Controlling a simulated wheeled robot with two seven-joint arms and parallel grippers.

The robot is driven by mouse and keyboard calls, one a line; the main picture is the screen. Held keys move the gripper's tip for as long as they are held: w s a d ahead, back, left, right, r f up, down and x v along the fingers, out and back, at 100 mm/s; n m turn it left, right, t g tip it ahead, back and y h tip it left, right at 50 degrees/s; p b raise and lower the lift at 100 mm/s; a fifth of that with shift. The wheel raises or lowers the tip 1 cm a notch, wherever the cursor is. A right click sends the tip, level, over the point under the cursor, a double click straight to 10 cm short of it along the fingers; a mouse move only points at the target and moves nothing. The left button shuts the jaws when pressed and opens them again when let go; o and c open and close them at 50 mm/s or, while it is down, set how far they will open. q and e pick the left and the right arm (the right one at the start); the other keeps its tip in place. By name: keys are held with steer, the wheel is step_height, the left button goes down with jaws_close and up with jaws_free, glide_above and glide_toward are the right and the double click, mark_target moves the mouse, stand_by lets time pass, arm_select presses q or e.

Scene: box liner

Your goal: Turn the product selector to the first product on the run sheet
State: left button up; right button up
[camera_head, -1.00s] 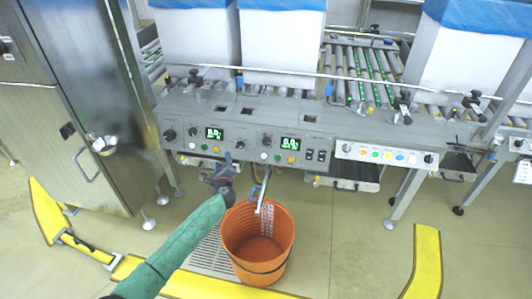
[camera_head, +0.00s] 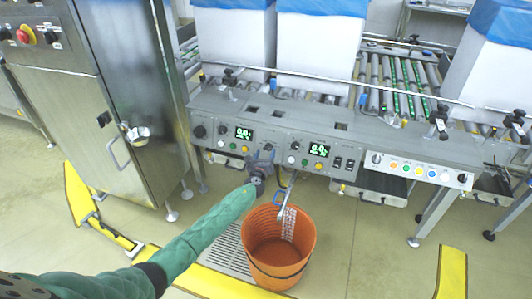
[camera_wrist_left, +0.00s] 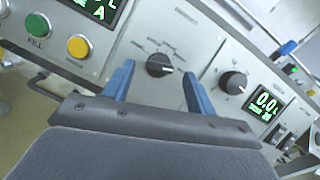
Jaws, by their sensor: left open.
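A round black selector knob (camera_wrist_left: 159,65) with a pale pointer line sits on the grey panel in the left wrist view. Small printed labels fan out above it, too small to read. Its pointer faces right in that view. My left gripper (camera_wrist_left: 157,74) is open, its two blue fingers on either side of the knob in the picture. I cannot tell whether they touch it. In the head view my left gripper (camera_head: 262,162) is at the panel's front face. My right gripper is not in view. No readable run sheet shows.
Another black dial (camera_wrist_left: 237,82) and a green display (camera_wrist_left: 268,103) are right of the knob. Green (camera_wrist_left: 38,25) and yellow (camera_wrist_left: 78,46) buttons are left. An orange bucket (camera_head: 278,262) stands below. A steel cabinet (camera_head: 118,100) is at the left.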

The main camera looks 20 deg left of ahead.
mark_target(268, 148)
arm_select(q)
steer(key=shift+w+a, duration=0.1)
steer(key=shift+w, duration=1)
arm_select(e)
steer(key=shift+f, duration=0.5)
arm_select(q)
steer(key=shift+c, duration=0.3)
steer(key=c, duration=0.9)
